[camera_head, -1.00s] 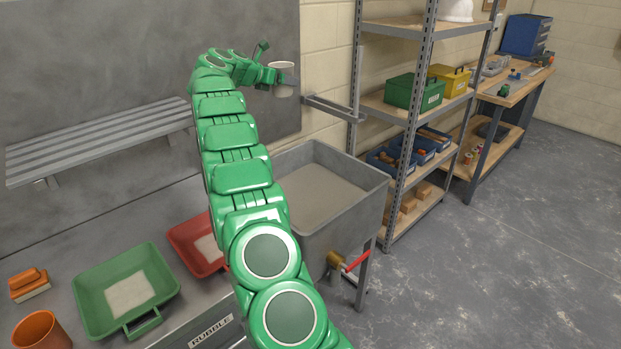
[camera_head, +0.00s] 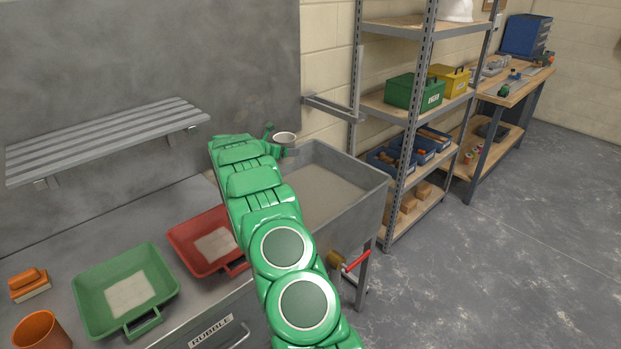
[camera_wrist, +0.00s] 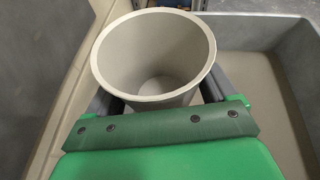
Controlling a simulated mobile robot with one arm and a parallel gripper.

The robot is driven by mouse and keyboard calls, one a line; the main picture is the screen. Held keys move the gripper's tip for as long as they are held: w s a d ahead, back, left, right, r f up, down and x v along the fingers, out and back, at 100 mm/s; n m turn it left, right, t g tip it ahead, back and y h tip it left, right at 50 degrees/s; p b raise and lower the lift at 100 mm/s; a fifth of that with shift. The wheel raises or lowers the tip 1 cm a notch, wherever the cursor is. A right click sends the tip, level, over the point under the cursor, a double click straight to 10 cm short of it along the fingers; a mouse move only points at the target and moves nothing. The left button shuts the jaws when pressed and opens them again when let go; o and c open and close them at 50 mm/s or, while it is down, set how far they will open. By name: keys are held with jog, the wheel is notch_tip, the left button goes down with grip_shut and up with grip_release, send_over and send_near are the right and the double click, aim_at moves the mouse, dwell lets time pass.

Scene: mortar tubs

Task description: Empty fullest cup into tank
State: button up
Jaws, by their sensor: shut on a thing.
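My gripper (camera_head: 279,149) is shut on a pale grey-white cup (camera_head: 286,138) near the back left corner of the grey tank (camera_head: 352,222). In the wrist view the cup (camera_wrist: 150,60) stands between the dark fingers of my gripper (camera_wrist: 155,98), its mouth facing the camera. Its inner wall and a grey bottom show; I cannot tell whether any material is in it. The tank (camera_wrist: 298,62) lies to the right of the cup in that view. A flat layer of grey-beige material covers the tank's floor. The cup looks about upright.
Green (camera_head: 90,313) and red (camera_head: 187,252) tubs with pale material stand on the bench at left, near an orange cup (camera_head: 40,328) and an orange-topped block (camera_head: 28,283). An empty slatted shelf (camera_head: 105,142) hangs above. A metal rack (camera_head: 404,150) stands right of the tank.

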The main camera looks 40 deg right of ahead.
aim_at(291, 160)
jog(key=a+f+t, duration=0.1)
jog(key=a+f, duration=0.2)
jog(key=f, duration=0.5)
jog(key=shift+w+a+n, duration=0.25)
jog(key=shift+n, duration=0.15)
jog(key=shift+s+d+f, duration=0.1)
jog(key=shift+s+f, duration=0.05)
jog(key=shift+s+d+r+m+t+y+p, duration=0.15)
jog(key=shift+s+d+r+m+t+y, duration=0.15)
jog(key=shift+s+r+m+t+y, duration=0.65)
jog(key=shift+s+d+r+m+t+y+p, duration=0.15)
jog(key=shift+s+d+r+m+t, duration=0.4)
jog(key=shift+m+t, duration=0.85)
jog(key=shift+s+d+r+m+t+y+p, duration=0.15)
jog(key=shift+s+r+m+t+y, duration=0.45)
jog(key=shift+m, duration=0.95)
jog(key=shift+r+h, duration=0.3)
jog(key=shift+r, duration=0.1)
jog(key=shift+s+m+t+p, duration=0.15)
jog(key=shift+m+t+p, duration=0.3)
jog(key=shift+p, duration=0.35)
jog(key=shift+s+r+m+p, duration=0.1)
jog(key=shift+r+m+p, duration=0.15)
jog(key=shift+r+p, duration=0.15)
jog(key=shift+s+d+r+m+t+p, duration=0.2)
jog(key=shift+s+m+t+p, duration=0.15)
jog(key=shift+t, duration=0.15)
